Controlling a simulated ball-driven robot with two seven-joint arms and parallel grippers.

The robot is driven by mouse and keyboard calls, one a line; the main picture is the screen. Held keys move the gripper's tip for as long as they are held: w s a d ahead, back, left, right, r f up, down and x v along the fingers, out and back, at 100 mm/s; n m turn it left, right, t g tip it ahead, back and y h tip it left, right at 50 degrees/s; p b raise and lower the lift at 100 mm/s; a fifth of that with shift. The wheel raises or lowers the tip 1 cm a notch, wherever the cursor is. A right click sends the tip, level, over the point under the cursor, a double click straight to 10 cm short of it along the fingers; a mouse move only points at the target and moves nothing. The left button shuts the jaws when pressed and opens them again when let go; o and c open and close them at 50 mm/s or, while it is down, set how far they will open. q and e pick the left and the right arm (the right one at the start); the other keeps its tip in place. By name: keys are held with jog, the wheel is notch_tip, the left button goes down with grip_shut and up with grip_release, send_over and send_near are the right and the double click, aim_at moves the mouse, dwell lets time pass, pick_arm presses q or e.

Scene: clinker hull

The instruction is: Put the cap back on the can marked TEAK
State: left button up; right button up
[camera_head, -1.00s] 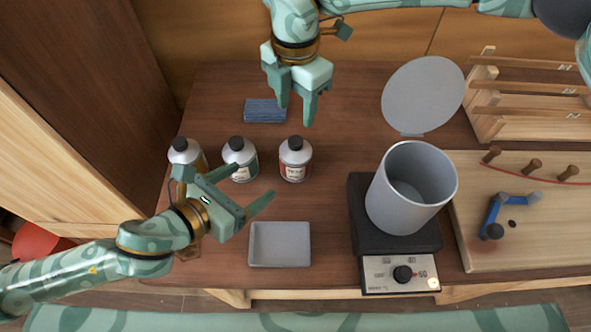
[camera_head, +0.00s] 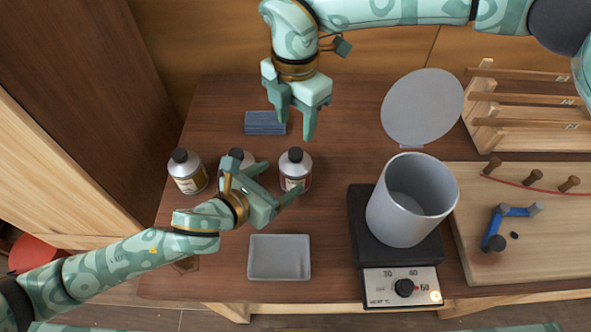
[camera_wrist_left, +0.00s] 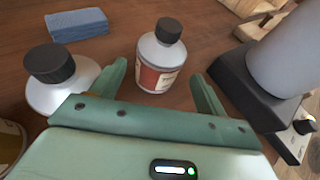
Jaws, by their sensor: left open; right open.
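The can marked TEAK (camera_head: 294,182) is the rightmost of three grey cans, with a red-brown label too small to read clearly now. A black cap (camera_head: 295,154) sits on its top. In the left wrist view the can (camera_wrist_left: 156,75) stands upright between and beyond my open fingers, with the cap (camera_wrist_left: 168,30) on its neck. My left gripper (camera_head: 281,180) is open and empty, just left of and in front of this can. My right gripper (camera_head: 296,125) is open and empty, above the table behind the can.
Two other black-capped cans stand left: one (camera_head: 187,174), and one (camera_head: 238,157) partly hidden by my left gripper. A grey tray (camera_head: 279,277) lies in front, a blue block (camera_head: 264,129) behind. Right are a pot (camera_head: 398,225) on a heater (camera_head: 401,287), a board (camera_head: 540,251) and a rack (camera_head: 486,105).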

aim_at(296, 167)
pick_arm(q)
jog(key=x, duration=0.7)
jog(key=shift+w+d, duration=0.2)
jog(key=shift+w, duration=0.05)
jog(key=c, duration=0.8)
grip_shut()
pick_arm(e)
jog(key=shift+c, duration=1)
jog(key=n, duration=0.5)
jog(key=shift+s+a, duration=0.1)
jog(key=n, duration=0.7)
jog(key=shift+n, duration=0.4)
jog(key=n, duration=0.5)
